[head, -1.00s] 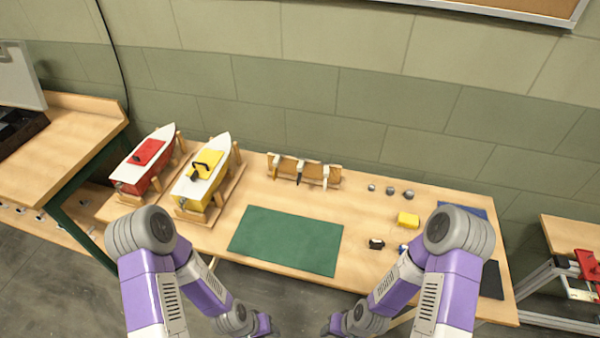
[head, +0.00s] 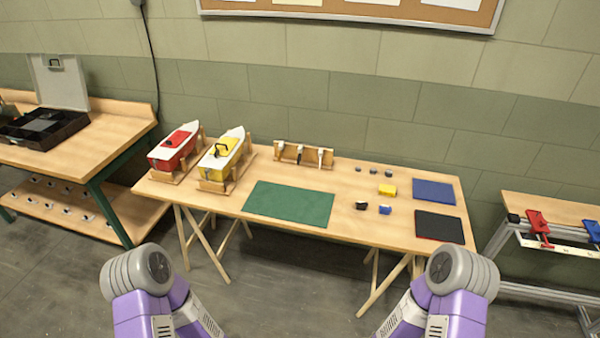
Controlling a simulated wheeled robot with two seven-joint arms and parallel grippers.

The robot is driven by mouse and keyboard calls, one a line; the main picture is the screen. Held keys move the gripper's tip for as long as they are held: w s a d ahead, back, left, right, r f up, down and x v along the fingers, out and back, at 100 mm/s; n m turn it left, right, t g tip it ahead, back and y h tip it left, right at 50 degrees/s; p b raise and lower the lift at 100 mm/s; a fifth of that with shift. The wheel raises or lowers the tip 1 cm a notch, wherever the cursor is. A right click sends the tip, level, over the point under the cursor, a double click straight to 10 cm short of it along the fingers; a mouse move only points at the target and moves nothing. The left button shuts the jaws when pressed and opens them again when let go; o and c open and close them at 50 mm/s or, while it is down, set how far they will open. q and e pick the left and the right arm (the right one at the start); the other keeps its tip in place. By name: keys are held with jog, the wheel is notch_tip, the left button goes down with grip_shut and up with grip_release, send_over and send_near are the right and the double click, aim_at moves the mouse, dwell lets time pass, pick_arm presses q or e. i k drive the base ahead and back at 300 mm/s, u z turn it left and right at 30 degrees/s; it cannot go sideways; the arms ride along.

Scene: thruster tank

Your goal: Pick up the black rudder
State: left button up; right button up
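A small wooden rack (head: 312,163) stands at the back of the middle table, with a few thin rudder-like parts upright in it. The dark one in the middle looks like the black rudder (head: 299,154); paler parts stand on either side of it. It is small, and its lower end is hard to make out. My two arms come in at the bottom of the head view, well short of the table. Both grippers are below the picture edge and hidden.
A red boat (head: 174,147) and a yellow boat (head: 222,156) sit in wooden cradles left of the rack. A green mat (head: 289,204) lies in front. Small blocks, a blue mat (head: 434,192) and a black mat (head: 439,227) are at right. Open floor lies before the table.

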aim_at(299, 149)
jog(key=u, duration=0.65)
jog(key=i, duration=1.2)
jog(key=z, duration=0.45)
